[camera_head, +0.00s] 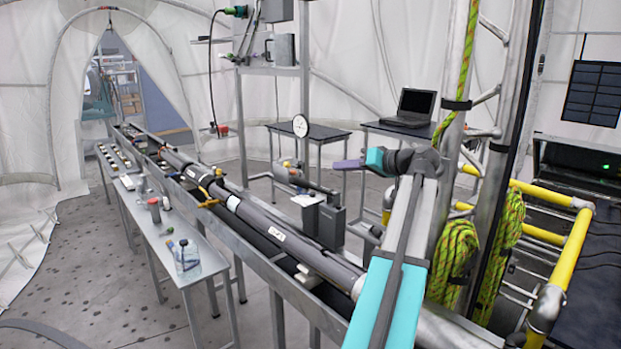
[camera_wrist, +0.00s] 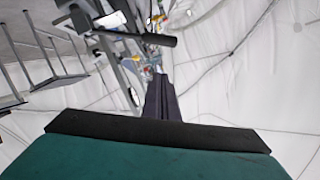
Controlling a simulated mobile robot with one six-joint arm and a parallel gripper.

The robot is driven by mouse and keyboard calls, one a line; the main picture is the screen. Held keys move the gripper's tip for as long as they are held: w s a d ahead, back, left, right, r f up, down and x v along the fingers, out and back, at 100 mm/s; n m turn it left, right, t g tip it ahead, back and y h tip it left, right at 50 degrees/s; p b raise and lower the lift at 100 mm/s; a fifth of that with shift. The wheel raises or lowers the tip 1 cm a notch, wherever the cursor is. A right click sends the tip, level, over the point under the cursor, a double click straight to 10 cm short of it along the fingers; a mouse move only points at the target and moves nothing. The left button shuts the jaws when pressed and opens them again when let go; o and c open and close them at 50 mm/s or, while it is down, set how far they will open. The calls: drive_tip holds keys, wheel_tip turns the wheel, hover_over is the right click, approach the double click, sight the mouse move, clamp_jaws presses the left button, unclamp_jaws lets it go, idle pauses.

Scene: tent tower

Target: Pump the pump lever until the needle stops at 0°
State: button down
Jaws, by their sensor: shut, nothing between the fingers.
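The pump (camera_head: 331,222) has grey box-shaped parts and stands beside the long grey tube, right of the picture's middle. A dark bar that looks like the pump lever (camera_head: 318,188) runs above it; its thick black grip (camera_wrist: 160,40) shows in the wrist view. The round white gauge (camera_head: 301,125) stands above and behind the pump. Its needle is too small to read. In the wrist view a pale disc that looks like the gauge (camera_wrist: 134,97) is seen nearly edge-on. My gripper (camera_head: 347,165) is shut and empty, above and right of the lever, apart from it.
A long grey tube (camera_head: 262,222) on a metal frame crosses the middle. A narrow table (camera_head: 185,240) with small parts stands left of it. A laptop (camera_head: 411,107) rests on a table behind. Metal uprights, coiled green ropes (camera_head: 455,255) and yellow rails (camera_head: 562,262) crowd the right.

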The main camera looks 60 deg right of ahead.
drive_tip(key=shift+w, duration=0.1)
drive_tip(key=a+f+p+x, duration=0.2)
drive_tip(key=p+x, duration=0.3)
drive_tip(key=x, duration=0.7)
drive_tip(key=shift+d+f, duration=0.25)
drive_tip(key=shift+w, duration=0.1)
